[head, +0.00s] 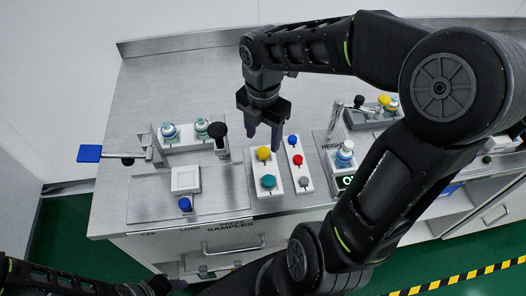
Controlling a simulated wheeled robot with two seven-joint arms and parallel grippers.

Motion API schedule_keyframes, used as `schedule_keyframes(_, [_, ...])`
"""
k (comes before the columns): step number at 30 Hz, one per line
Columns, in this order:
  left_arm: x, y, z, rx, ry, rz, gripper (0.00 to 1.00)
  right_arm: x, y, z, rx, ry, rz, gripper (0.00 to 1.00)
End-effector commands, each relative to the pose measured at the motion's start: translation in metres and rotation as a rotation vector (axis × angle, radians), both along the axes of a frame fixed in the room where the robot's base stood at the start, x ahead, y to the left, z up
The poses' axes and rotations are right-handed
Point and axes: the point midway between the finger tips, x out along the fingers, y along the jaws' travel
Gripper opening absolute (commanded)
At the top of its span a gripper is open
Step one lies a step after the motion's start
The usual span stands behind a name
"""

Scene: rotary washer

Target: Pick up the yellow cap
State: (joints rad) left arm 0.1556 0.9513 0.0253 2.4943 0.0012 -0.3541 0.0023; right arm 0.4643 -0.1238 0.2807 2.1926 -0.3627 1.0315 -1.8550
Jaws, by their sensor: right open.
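The yellow cap (263,153) sits in the upper part of a small white rack (275,189), with a teal cap (268,181) below it. My right gripper (263,139) points down just above the yellow cap, fingers apart, one to each side in the picture. Nothing shows between the fingers. Whether the fingertips are level with the cap cannot be told. My left arm shows dark at the bottom left, and what may be its gripper (155,287) is at the frame's lower edge, too unclear to read.
A second white rack (306,183) with blue, red and grey caps stands close on the right. A device with a sample vial (345,153) is further right. A grey holder (361,121) with a yellow-topped item stands behind it. A washer fixture with vials (169,131) is on the left.

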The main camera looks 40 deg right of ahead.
Motion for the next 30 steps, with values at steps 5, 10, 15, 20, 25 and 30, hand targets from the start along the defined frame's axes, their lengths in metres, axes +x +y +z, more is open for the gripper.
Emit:
schedule_keyframes(5, [0.000, 0.000, 0.002, 0.000, 0.000, 0.000, 0.43, 0.000, -0.001, -0.007, 0.000, 0.003, -0.001, 0.55])
schedule_keyframes(10, [-0.001, 0.000, 0.006, 0.001, 0.001, 0.001, 0.43, 0.000, 0.000, -0.032, 0.002, 0.005, 0.001, 0.55])
schedule_keyframes(15, [-0.001, 0.000, 0.004, 0.002, 0.002, 0.001, 0.43, 0.001, 0.000, -0.051, -0.001, 0.002, 0.001, 0.55])
schedule_keyframes(20, [-0.001, 0.000, 0.004, 0.001, 0.001, 0.001, 0.43, 0.001, 0.000, -0.052, -0.001, 0.000, 0.000, 0.55])
schedule_keyframes(25, [-0.001, 0.000, 0.004, 0.001, 0.001, 0.001, 0.43, 0.001, 0.000, -0.052, -0.001, 0.000, 0.000, 0.55])
schedule_keyframes(30, [-0.001, 0.000, 0.004, 0.001, 0.001, 0.001, 0.43, 0.001, 0.000, -0.052, 0.000, 0.000, 0.000, 0.55])
